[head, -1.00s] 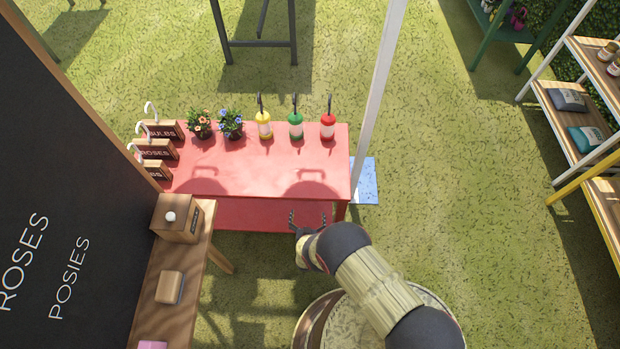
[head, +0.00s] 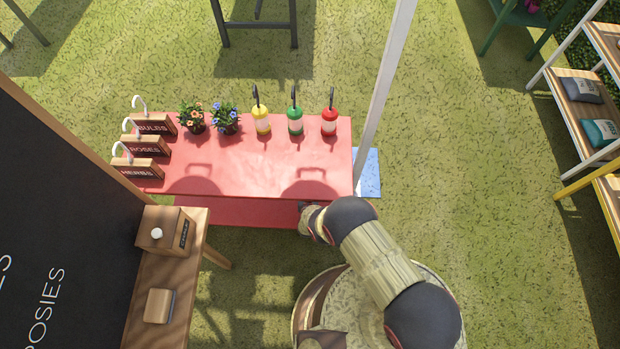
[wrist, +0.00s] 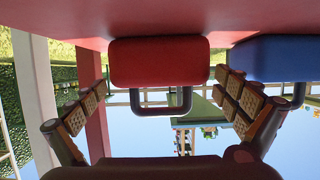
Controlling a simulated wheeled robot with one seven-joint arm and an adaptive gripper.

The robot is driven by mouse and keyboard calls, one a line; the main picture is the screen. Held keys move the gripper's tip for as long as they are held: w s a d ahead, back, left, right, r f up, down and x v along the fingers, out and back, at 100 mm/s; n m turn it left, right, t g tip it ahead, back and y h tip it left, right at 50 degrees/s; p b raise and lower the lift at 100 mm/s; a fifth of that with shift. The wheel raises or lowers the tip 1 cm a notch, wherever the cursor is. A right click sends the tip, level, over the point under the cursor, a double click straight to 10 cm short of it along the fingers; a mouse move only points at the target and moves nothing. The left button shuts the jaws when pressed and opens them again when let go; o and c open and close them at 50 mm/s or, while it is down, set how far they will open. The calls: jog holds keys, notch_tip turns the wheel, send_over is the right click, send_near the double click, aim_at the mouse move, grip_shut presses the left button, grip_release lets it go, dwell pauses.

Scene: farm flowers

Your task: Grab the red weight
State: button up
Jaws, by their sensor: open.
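In the wrist view, which looks upside down, the red weight (wrist: 158,58) is a rounded block with a dark loop handle. It rests on a red shelf surface (wrist: 60,18). My gripper (wrist: 165,88) is open, with one finger at each side of the picture and the red weight between and beyond them. I cannot tell whether either finger touches it. A blue weight (wrist: 275,58) stands close to the right, partly behind the right finger. In the head view my gripper (head: 305,207) is at the red table's front edge, its fingertips hidden; no weight shows there.
The red table (head: 250,165) holds flower pots, yellow, green and red bottles (head: 329,122), and wooden signs. Its lower shelf (head: 235,212) shows below. A white post (head: 385,85) stands at its right end. A wooden counter (head: 165,290) is at left.

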jog(key=b+x, duration=0.1)
jog(key=x, duration=0.2)
jog(key=c, duration=0.3)
jog(key=c, duration=1.4)
jog(key=shift+w+r, duration=0.2)
jog(key=shift+r, duration=0.05)
jog(key=shift+c, duration=0.3)
